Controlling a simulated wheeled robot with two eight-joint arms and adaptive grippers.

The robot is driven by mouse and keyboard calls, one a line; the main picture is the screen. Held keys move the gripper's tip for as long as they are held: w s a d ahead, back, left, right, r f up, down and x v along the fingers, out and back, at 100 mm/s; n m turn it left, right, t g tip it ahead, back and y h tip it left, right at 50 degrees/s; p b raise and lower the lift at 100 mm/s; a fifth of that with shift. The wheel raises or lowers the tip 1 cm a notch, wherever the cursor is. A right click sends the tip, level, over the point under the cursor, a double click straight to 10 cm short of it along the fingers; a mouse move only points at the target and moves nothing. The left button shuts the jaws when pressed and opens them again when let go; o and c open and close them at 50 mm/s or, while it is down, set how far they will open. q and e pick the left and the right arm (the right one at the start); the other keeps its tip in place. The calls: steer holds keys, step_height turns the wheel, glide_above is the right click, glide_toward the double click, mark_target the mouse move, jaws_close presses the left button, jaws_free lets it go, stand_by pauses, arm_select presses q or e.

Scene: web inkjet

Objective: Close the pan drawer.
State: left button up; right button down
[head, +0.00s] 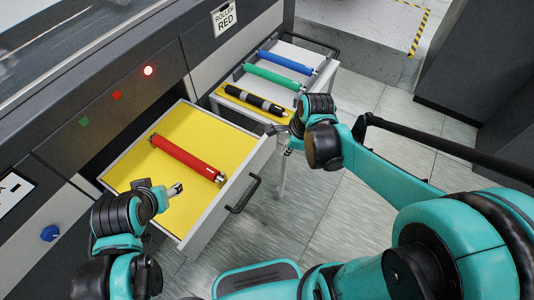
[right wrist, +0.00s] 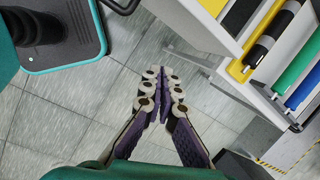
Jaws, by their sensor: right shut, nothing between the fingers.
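The pan drawer (head: 190,232) is pulled out of the dark machine and has a yellow floor with a red roller (head: 187,158) lying in it. Its black handle (head: 243,194) is on the light front panel. My right gripper (head: 283,130) is beyond the drawer's far front corner, between it and the cart; in the right wrist view its fingers (right wrist: 162,82) are shut and empty above the floor. My left gripper (head: 175,189) is over the drawer's near part, apart from the red roller; its finger opening is unclear.
A cart (head: 330,88) beyond the drawer carries blue, green and black rollers, the black one on a yellow tray (head: 229,99). Tiled floor (head: 330,220) is open in front of the drawer.

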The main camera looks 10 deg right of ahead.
steer(key=w+f+m, duration=0.2)
steer(key=m, duration=0.2)
steer(key=b, duration=0.4)
glide_above(267, 157)
steer(key=s, duration=0.4)
steer(key=shift+f, duration=4.85)
steer(key=shift+w+a+m+g, duration=0.2)
steer(key=shift+a+m+g, duration=0.15)
steer(key=shift+m+g, duration=0.05)
